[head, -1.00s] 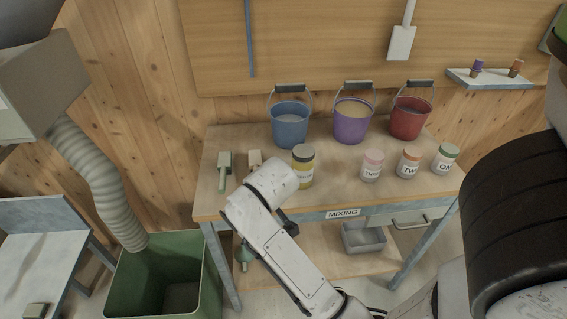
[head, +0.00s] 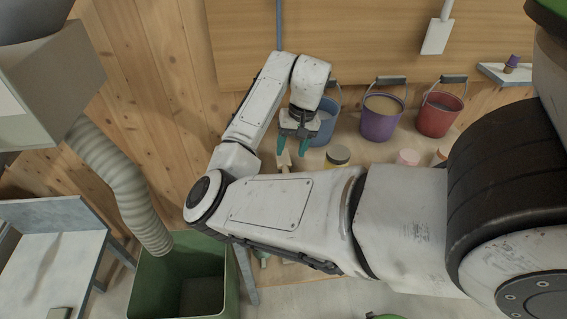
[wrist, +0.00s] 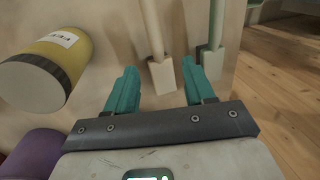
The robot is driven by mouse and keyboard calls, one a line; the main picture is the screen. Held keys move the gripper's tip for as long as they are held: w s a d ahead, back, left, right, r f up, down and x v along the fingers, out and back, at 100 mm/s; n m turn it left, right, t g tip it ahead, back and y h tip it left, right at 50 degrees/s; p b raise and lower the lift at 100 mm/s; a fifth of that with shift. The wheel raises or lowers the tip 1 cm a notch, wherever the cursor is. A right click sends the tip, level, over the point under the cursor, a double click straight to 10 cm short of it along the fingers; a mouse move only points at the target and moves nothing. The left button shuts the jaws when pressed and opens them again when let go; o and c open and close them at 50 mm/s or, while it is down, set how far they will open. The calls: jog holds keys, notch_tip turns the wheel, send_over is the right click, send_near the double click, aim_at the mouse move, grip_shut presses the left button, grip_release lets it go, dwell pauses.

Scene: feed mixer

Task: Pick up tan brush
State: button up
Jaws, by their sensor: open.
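The tan brush lies on the workbench. In the wrist view the tan brush (wrist: 162,74) shows its pale block between the fingertips of my gripper (wrist: 158,72), with its handle running up and away. In the head view part of the tan brush (head: 284,161) shows just below my gripper (head: 292,149); my arm hides the rest. The gripper is open, with its teal fingers pointing down over the brush. I cannot tell how much height lies between them. A green brush (wrist: 213,62) lies close by on the right in the wrist view, near the right finger.
A yellow jar (wrist: 52,62) is left of the gripper in the wrist view. Blue (head: 326,122), purple (head: 379,121) and red (head: 437,118) buckets stand along the bench's back. A green bin (head: 150,290) stands on the floor at lower left.

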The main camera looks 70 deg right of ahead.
aim_at(287, 171)
jog(key=f, duration=0.3)
jog(key=f+p, duration=0.1)
jog(key=f, duration=0.2)
jog(key=w+a+f, duration=0.1)
jog(key=f, duration=0.3)
grip_shut()
dwell(0.4)
